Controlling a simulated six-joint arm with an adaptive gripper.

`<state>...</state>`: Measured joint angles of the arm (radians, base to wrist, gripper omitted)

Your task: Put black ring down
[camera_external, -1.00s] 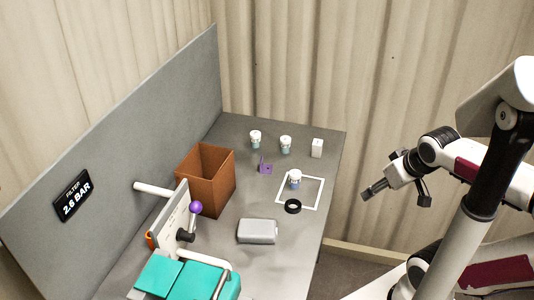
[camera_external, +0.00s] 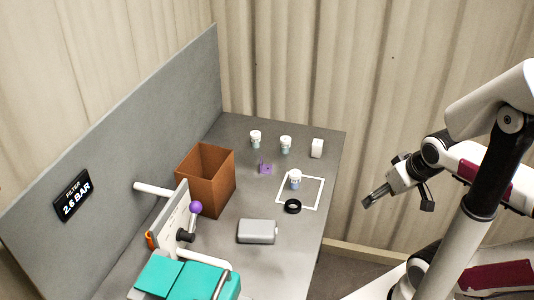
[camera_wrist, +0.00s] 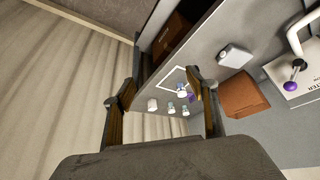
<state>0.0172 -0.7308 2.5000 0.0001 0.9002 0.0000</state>
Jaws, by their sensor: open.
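The black ring (camera_external: 292,206) lies flat on the grey bench, at the near-left side of a white square outline (camera_external: 313,206). My gripper (camera_external: 374,197) is open and empty, off to the right of the bench and apart from the ring. In the wrist view its two fingers (camera_wrist: 158,84) are spread wide, with nothing between them in their grasp. I cannot make out the ring clearly in the wrist view.
Two more jars (camera_external: 285,145), a white block (camera_external: 317,148) and a purple piece (camera_external: 265,168) stand farther back. A brown open box (camera_external: 206,180), a grey case (camera_external: 257,231) and a purple-knobbed lever (camera_external: 196,208) are to the left. The bench's right edge lies near the outline.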

